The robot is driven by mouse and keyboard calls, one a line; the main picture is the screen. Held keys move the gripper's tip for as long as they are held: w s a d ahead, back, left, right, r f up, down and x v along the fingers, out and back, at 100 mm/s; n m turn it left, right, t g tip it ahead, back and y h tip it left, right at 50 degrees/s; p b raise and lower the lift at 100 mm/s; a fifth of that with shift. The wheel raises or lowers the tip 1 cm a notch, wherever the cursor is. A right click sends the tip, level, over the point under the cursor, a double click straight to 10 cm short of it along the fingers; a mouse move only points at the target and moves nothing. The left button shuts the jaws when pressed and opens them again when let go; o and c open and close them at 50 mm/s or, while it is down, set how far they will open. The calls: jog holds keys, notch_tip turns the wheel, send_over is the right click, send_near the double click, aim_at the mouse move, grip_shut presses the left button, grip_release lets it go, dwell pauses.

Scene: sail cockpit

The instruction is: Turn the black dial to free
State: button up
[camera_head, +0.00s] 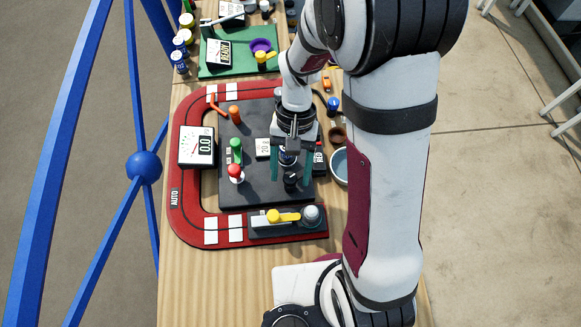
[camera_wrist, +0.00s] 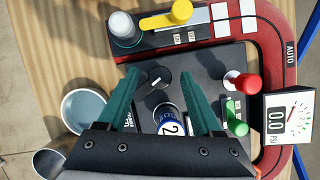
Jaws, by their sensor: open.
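The black dial (camera_wrist: 158,77) shows in the wrist view as a round knob with a pale pointer line, on the dark panel (camera_wrist: 205,70). In the head view the dial (camera_head: 291,180) is near the panel's lower right, partly beside my gripper. No "free" marking can be read. My gripper (camera_wrist: 160,69) has two teal fingers, spread apart with nothing held. In the wrist view the fingertips lie either side of the dial. In the head view my gripper (camera_head: 290,172) hangs over the panel near the dial; I cannot tell whether it touches.
A round piece marked "2" (camera_wrist: 170,122) sits between the fingers. Red (camera_wrist: 247,83) and green (camera_wrist: 236,121) knobs and a gauge (camera_head: 197,147) reading 0.0 stand left in the head view. A yellow lever (camera_head: 283,216) is below; a bowl (camera_head: 338,166) is right.

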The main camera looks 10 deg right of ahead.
jog(key=v, duration=1.6)
jog(key=shift+f, duration=0.1)
